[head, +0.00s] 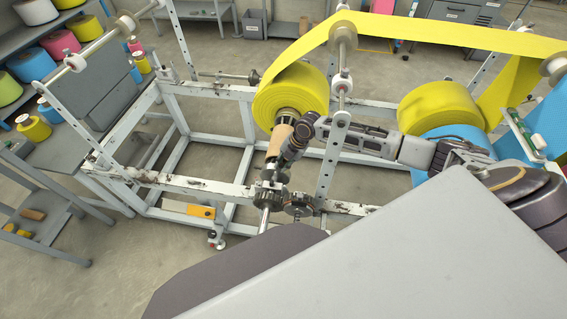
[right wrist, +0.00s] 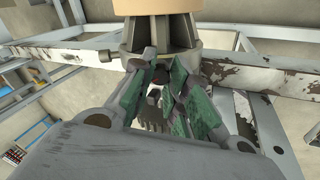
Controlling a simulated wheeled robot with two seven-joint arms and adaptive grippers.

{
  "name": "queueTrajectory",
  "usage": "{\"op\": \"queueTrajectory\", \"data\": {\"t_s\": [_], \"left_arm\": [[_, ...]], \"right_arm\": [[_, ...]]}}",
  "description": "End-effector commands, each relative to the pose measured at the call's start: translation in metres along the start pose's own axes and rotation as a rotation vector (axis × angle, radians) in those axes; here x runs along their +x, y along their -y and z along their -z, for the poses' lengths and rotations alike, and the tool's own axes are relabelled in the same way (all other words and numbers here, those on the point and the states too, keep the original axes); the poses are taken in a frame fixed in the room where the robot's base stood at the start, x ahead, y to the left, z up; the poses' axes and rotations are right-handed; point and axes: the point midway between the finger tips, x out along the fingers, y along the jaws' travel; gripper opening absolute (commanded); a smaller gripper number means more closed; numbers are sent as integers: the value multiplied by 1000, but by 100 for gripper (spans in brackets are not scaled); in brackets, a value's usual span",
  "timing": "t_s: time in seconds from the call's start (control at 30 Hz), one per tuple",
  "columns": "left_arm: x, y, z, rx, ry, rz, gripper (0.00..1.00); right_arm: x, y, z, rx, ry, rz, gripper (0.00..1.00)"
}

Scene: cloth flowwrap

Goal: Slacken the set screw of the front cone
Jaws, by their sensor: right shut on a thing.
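The front cone (right wrist: 160,35) is a grey ribbed metal piece at the top of the right wrist view, seated in the tan core (right wrist: 155,5) of the yellow roll. In the head view this core (head: 279,139) sticks out in front of the yellow roll (head: 290,95). My right gripper (head: 287,150) reaches in from the right, beside the cone. In the right wrist view its green-padded fingers (right wrist: 158,95) are close around the cone's collar, shut on the small set screw, which is mostly hidden between them. My left gripper is not in view.
The shaft (head: 265,218) runs forward from the roll over the white frame beam (head: 200,187). A second yellow roll (head: 440,110) is at the right. Shelves with coloured spools (head: 30,65) stand at the left.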

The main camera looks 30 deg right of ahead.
Motion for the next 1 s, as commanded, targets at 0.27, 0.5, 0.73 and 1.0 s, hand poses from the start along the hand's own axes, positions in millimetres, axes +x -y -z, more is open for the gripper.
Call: {"op": "queueTrajectory", "data": {"t_s": [0.27, 0.5, 0.73, 1.0], "left_arm": [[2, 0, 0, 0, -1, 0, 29], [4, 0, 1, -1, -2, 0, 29], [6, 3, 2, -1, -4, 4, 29], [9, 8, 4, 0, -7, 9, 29]], "right_arm": [[0, -1, 0, -216, 0, 9, 0], [0, 0, 0, -407, -1, 19, 0], [0, -1, 0, -592, -1, 27, 0], [0, 0, 1, -807, -1, 38, 0]]}}
